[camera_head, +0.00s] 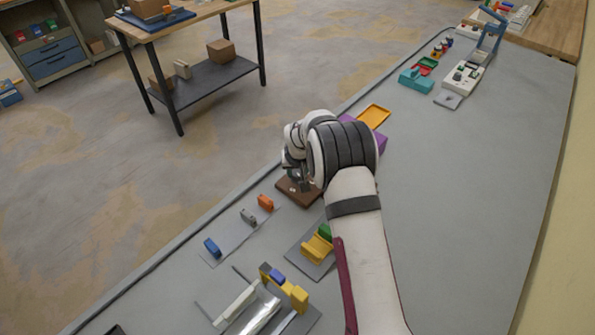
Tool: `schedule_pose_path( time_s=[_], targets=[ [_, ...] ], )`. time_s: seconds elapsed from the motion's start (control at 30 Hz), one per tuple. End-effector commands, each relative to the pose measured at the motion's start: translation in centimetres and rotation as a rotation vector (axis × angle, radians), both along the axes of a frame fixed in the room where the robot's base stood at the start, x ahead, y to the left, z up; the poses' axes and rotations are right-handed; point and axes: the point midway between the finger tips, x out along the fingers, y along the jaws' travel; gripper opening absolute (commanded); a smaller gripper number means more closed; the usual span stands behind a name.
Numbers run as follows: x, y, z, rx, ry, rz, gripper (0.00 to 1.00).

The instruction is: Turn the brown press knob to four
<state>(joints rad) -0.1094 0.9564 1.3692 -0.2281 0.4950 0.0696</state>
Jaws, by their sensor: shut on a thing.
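A brown box (296,194) lies flat on the grey bench top, just under my wrist. My gripper (296,181) points down onto it at its upper side. It is shut on the knob there, though the fingers and knob are small and mostly hidden by the wrist. The knob's pointer and any number marks on the box cannot be read from here. The right part of the box is hidden behind my arm.
A grey mat with orange (265,202), grey and blue (212,247) small blocks lies to the lower left. A yellow and green part (317,247) stands close below. A purple box (382,143) and orange tray (374,116) lie behind my wrist. The bench's right side is clear.

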Motion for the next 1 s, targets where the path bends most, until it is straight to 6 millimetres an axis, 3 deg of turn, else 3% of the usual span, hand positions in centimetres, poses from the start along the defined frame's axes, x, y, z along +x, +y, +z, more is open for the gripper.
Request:
schedule_pose_path(
  time_s=[0.07,0.1,0.23,0.53,0.63,0.77,1.0],
  targets=[
    [0.0,0.0,0.0,0.001,0.000,0.000,0.00],
    [0.0,0.0,0.0,0.001,0.000,0.000,0.44],
    [0.0,0.0,0.0,0.001,0.000,0.000,0.67],
    [0.0,0.0,0.1,0.001,0.000,0.001,0.69],
    [-0.3,0.0,1.1,0.001,-0.002,0.001,0.69],
    [-1.5,0.0,4.1,0.001,-0.004,0.001,0.69],
    [-4.5,0.0,11.1,0.001,-0.004,0.001,0.69]
  ],
)
